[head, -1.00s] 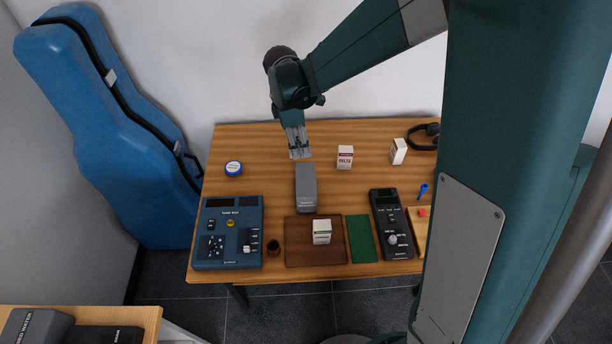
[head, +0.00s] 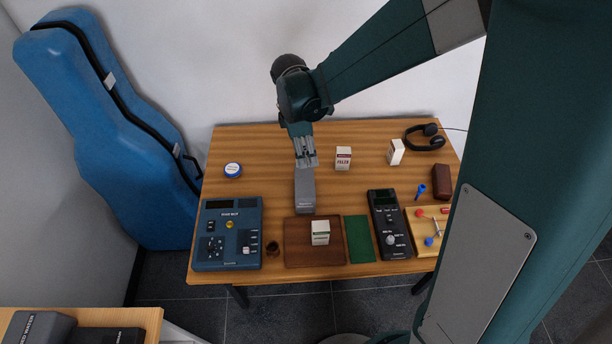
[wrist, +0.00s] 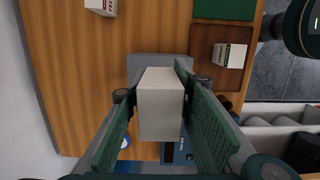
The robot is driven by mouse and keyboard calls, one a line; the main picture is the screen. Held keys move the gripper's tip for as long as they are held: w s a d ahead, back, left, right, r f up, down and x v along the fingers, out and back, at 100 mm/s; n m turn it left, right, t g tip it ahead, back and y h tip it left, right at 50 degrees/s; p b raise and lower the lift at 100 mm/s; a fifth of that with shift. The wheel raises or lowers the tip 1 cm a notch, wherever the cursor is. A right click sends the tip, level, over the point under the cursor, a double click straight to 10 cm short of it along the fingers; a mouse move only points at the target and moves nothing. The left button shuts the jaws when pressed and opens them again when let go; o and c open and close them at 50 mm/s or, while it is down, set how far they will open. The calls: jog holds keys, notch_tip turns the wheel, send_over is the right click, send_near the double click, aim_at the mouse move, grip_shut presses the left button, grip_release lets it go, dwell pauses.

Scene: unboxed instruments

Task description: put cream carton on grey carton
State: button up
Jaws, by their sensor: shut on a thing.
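My gripper (head: 306,160) is over the table, at the far end of the grey carton (head: 305,196). In the wrist view my gripper (wrist: 161,88) is shut on the plain cream carton (wrist: 160,105), held between its two green pads. The fingers hide the cream carton in the head view. The grey carton lies on the table and shows behind the cream carton in the wrist view (wrist: 142,62), partly hidden by it. I cannot tell whether the two cartons touch.
A brown board (head: 298,256) with a white carton (head: 320,233) lies in front of the grey carton. A blue device (head: 228,234) is at left, a dark meter (head: 388,222) at right. Two white cartons (head: 343,159) (head: 396,152) and headphones (head: 422,136) stand behind.

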send_over(309, 180)
jog(key=shift+a+f, duration=0.2)
jog(key=shift+f, duration=1.05)
jog(key=shift+a+f, duration=0.15)
jog(key=shift+f, duration=1.1)
jog(key=shift+f, duration=0.1)
jog(key=shift+f, duration=2)
jog(key=shift+f+b, duration=0.2)
jog(key=shift+b, duration=0.2)
jog(key=o, duration=0.9)
jog(key=shift+r, duration=0.1)
jog(key=shift+r, duration=0.1)
jog(key=shift+a+r+p, duration=0.15)
jog(key=shift+a+r, duration=0.15)
jog(key=shift+r, duration=1.7)
jog(key=shift+a+r+p, duration=0.2)
jog(key=shift+a+r, duration=0.1)
jog(key=shift+r, duration=1.7)
jog(key=shift+a+r+p, duration=0.15)
jog(key=shift+a+r, duration=0.15)
jog(key=shift+r, duration=1.7)
